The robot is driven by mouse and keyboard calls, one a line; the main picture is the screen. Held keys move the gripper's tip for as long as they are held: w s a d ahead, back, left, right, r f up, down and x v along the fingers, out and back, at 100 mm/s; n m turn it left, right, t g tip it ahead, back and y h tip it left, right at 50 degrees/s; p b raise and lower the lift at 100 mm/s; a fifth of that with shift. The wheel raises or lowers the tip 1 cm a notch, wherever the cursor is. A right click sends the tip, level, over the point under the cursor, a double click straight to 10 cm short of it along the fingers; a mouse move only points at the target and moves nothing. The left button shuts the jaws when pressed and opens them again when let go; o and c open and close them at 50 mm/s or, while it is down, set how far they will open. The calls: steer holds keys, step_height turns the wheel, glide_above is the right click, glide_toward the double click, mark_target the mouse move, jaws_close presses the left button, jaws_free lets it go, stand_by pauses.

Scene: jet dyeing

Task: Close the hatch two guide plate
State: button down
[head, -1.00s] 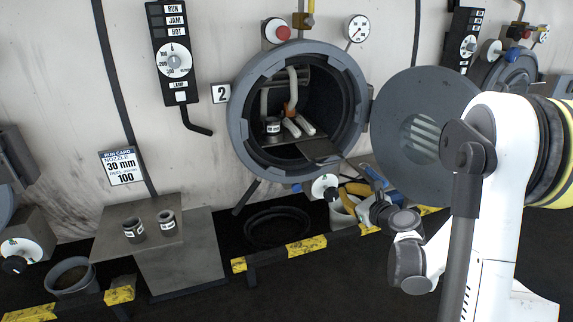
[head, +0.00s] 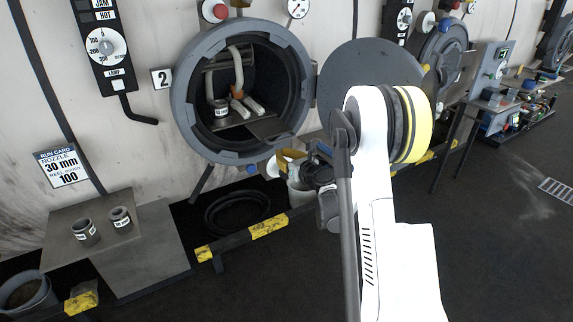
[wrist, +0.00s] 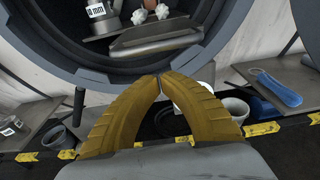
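Hatch two (head: 190,110) is a round grey port in the wall, and its round door (head: 365,75) is swung open to the right. The guide plate (head: 250,128) is a flat grey plate in the lower part of the opening. In the wrist view the plate (wrist: 155,42) shows above the fingertips, with its front edge toward me. My gripper (wrist: 159,77) has yellow fingers whose tips meet, with nothing visible between them. The tips are in front of the hatch's lower rim, apart from the plate in the picture. In the head view my gripper (head: 291,154) is just below the rim, partly hidden by my arm.
Inside the hatch are a labelled nozzle ring (head: 221,108) and white rope ends (head: 246,105). A side stand (head: 65,232) holds two nozzle rings. A black-and-yellow rail (head: 268,227) runs below. A blue tool (wrist: 275,88) lies at right on a shelf.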

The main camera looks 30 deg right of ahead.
steer(key=shift+s+r, duration=0.2)
steer(key=shift+r, duration=0.4)
steer(key=shift+s+r, duration=0.15)
steer(key=shift+r, duration=0.45)
